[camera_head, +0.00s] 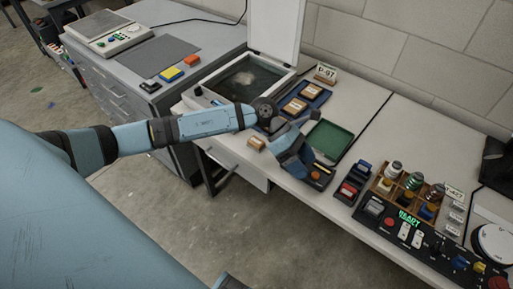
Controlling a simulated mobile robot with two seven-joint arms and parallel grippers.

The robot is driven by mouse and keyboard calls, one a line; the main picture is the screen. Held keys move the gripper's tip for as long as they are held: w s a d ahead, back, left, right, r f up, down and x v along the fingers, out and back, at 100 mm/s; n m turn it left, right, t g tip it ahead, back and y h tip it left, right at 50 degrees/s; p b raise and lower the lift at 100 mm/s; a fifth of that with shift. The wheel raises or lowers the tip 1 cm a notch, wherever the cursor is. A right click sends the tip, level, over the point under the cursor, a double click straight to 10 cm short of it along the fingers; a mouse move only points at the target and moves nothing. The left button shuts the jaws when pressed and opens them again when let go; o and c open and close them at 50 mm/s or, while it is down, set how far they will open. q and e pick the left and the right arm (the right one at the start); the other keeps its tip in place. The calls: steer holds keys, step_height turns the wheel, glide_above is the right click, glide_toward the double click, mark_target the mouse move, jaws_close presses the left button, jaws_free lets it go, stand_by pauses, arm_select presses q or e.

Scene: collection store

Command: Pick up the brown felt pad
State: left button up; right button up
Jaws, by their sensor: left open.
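My left gripper (318,178) is open and reaches down over the front edge of the white table, just in front of the green tray. A small orange-brown patch (315,175) shows at its fingertips. It may be the brown felt pad, but the gripper hides most of it and I cannot tell whether they touch. A small brown block (257,142) with a pale top lies to the left of the gripper, near the table edge. My right gripper is not in view.
The green tray (331,140) looks empty. A blue tray (318,98) holds two labelled blocks. Red and dark cases (347,192), a wooden rack (383,187) of jars and a control panel (400,235) stand to the right. An open-lidded box (245,78) stands behind my arm.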

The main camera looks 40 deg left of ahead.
arm_select(q)
steer(key=w+a+f+m+y+b, duration=0.25)
steer(key=w+a+y, duration=0.3)
steer(key=a, duration=0.65)
steer(key=m+t+y+b, duration=0.1)
steer(key=m+y, duration=0.1)
steer(key=y, duration=0.4)
glide_above(255, 140)
steer(key=shift+h, duration=0.25)
steer(key=f, duration=0.5)
steer(key=shift+s+a+f, duration=0.15)
steer(key=shift+s+f, duration=0.2)
steer(key=f, duration=0.5)
steer(key=shift+w+f, duration=0.2)
steer(key=shift+w, duration=0.2)
steer(key=shift+f, duration=0.25)
steer(key=c, duration=1)
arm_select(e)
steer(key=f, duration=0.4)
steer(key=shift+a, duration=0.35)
arm_select(q)
steer(key=shift+r, duration=0.1)
